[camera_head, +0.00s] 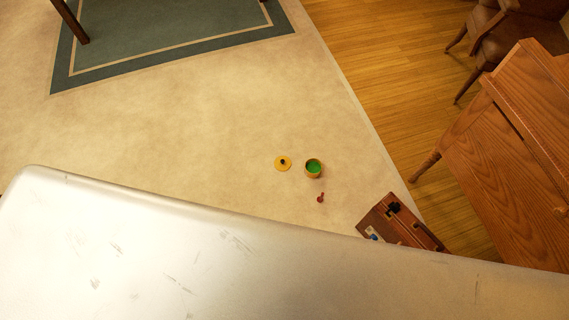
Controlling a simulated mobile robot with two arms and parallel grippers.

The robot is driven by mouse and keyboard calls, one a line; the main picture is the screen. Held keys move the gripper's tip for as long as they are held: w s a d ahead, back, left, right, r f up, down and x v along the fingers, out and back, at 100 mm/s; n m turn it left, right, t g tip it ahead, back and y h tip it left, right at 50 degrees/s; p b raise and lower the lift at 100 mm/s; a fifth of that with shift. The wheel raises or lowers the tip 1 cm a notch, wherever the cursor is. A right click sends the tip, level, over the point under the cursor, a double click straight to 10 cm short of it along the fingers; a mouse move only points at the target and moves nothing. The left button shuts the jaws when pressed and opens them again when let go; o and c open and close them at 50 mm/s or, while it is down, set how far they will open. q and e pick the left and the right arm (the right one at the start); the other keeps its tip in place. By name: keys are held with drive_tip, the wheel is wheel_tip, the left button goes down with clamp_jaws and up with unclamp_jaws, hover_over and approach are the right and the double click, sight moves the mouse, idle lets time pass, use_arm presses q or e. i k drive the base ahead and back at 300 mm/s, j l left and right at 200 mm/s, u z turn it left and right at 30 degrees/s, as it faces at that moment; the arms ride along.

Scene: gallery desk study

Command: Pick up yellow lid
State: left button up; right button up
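The yellow lid (278,164) is a small round disc with a dark knob at its middle. It lies on the beige floor covering, near the middle of the head view. Just right of it, and apart from it, stands a small pot (314,174) with a yellowish rim and green inside. Neither of my grippers shows in the head view, so I cannot see where they are relative to the lid.
A small dark red item (320,198) lies below the pot. A brown wooden box (376,219) with small things on it sits lower right. A wooden desk (520,165) and a brown chair (510,40) stand at right. A large pale surface (200,260) fills the bottom. Floor left of the lid is clear.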

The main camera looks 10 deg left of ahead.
sight(282, 162)
drive_tip(key=z, duration=0.25)
drive_tip(key=i+j+z, duration=0.2)
drive_tip(key=j+z, duration=0.25)
drive_tip(key=i+j+z, duration=0.1)
drive_tip(key=j+z, duration=0.3)
drive_tip(key=l, duration=0.1)
